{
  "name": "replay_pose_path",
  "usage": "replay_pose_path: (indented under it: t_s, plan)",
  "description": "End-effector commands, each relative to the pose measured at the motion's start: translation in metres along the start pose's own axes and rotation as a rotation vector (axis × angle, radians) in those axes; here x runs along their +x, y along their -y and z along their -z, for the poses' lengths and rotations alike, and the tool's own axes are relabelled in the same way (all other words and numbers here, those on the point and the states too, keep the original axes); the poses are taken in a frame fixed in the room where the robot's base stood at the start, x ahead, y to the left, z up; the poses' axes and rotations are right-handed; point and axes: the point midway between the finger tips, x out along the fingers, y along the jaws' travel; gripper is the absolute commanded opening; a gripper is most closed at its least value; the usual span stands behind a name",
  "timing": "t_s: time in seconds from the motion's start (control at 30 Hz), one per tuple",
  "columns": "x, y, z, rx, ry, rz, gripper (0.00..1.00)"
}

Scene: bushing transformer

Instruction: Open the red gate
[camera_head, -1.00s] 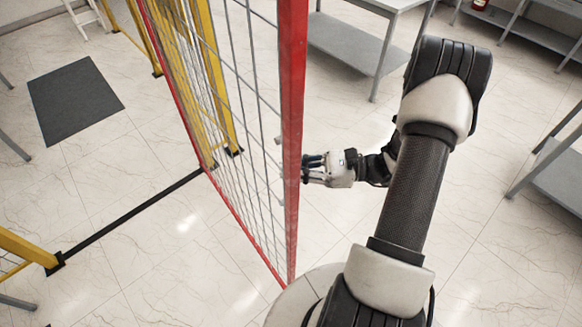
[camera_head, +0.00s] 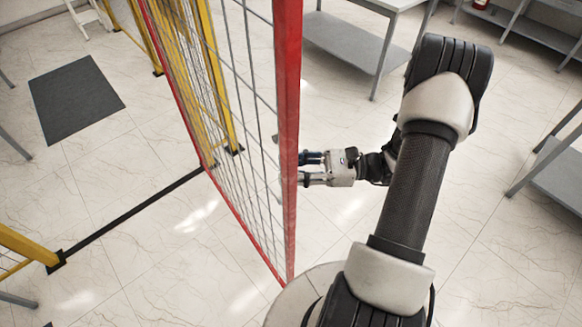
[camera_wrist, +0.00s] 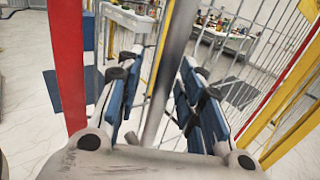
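The red gate (camera_head: 288,150), a red frame with grey wire mesh, stands swung out from the yellow fence in the head view. Its near red post also shows at the left in the wrist view (camera_wrist: 68,65). My gripper (camera_head: 304,169) is just right of that post, its fingers pointing at it and spread apart. In the wrist view my gripper (camera_wrist: 160,70) is open, with a grey upright bar (camera_wrist: 170,60) between the fingers. The bar looks like the gate's handle. I cannot tell whether a finger touches it.
Yellow fence posts (camera_head: 222,80) stand behind the gate, with another yellow frame (camera_head: 28,246) at left. A black floor strip (camera_head: 130,215) runs between them. A dark mat (camera_head: 75,100) lies beyond. Grey tables (camera_head: 345,40) stand at the back right.

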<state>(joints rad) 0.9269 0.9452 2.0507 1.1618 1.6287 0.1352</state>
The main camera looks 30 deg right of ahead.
Motion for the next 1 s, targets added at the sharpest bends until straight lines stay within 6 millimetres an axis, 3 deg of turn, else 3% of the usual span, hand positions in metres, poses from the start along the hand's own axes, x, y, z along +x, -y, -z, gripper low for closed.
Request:
replay_pose_path:
  t_s: [0.23,0.5,0.7,1.0]
  plan:
    - [-0.018,0.001,0.0,-0.003,0.001,0.004,0.34]
    - [-0.076,0.001,0.001,-0.002,-0.001,0.006,0.34]
    - [-0.108,0.0,0.0,-0.002,0.0,0.003,0.34]
    - [-0.121,-0.001,0.0,0.001,0.0,0.0,0.34]
